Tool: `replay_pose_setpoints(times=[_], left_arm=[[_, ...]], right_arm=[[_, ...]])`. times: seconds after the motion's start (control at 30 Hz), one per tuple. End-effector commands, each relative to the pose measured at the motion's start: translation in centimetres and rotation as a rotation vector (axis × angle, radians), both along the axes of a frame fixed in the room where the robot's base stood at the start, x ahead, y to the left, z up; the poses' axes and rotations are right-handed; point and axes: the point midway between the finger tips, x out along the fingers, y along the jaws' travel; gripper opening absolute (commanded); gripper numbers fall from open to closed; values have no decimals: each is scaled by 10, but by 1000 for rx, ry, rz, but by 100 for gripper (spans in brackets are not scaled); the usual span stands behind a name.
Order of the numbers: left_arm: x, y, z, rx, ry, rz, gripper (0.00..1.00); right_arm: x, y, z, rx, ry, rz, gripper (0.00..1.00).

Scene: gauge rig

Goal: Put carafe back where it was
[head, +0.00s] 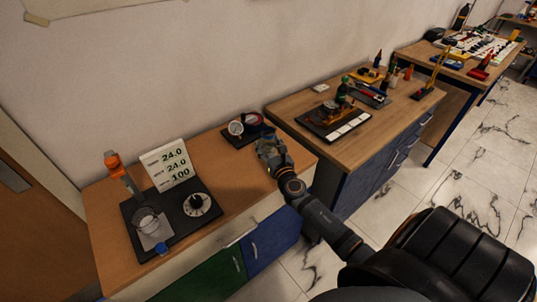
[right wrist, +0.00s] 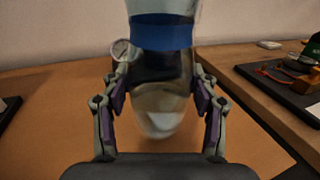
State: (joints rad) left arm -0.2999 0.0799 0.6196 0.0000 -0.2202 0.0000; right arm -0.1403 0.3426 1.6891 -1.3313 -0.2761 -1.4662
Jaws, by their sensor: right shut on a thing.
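The carafe (right wrist: 160,102) is a clear vessel with a blue band, seen close up in the right wrist view. My right gripper (right wrist: 160,95) is shut on it, with one finger on each side. In the head view the right gripper (head: 268,147) is over the far right part of the near orange-brown worktop (head: 222,165), and the carafe is hard to make out there. I cannot tell whether its base touches the worktop. My left gripper is not in view.
A round gauge (head: 236,127) on a dark plate stands just left of the gripper. A black plate with a clear beaker (head: 147,222), a dial (head: 197,204) and a readout sign (head: 168,163) is farther left. A second bench (head: 290,107) with models adjoins on the right.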

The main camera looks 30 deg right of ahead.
Motion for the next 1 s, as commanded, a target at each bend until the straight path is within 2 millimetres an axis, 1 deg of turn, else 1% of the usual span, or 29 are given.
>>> replay_pose_setpoints(times=[0.07,0.13,0.2,0.27,0.33,0.57,0.7,0.73,0.87,0.9,1.0], left_arm=[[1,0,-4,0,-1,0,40],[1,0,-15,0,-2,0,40],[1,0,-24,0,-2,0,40],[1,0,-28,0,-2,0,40],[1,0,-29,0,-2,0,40],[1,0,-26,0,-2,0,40],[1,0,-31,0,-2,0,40],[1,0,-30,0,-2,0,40],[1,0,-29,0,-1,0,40],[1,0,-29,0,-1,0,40],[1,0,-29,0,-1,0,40]], right_arm=[[3,-1,-5,-1,-2,0,13],[9,-4,-18,0,-1,-1,13],[7,-4,-32,-2,1,-1,13],[7,-3,-38,-1,-1,-1,13],[7,-3,-40,0,-1,0,13],[7,-3,-38,-1,-1,0,13],[7,-3,-43,-1,-1,0,13],[7,-3,-43,-1,0,0,63],[7,-4,-42,-1,0,0,80],[7,-4,-42,-1,0,0,83],[7,-4,-42,-1,0,0,83]])
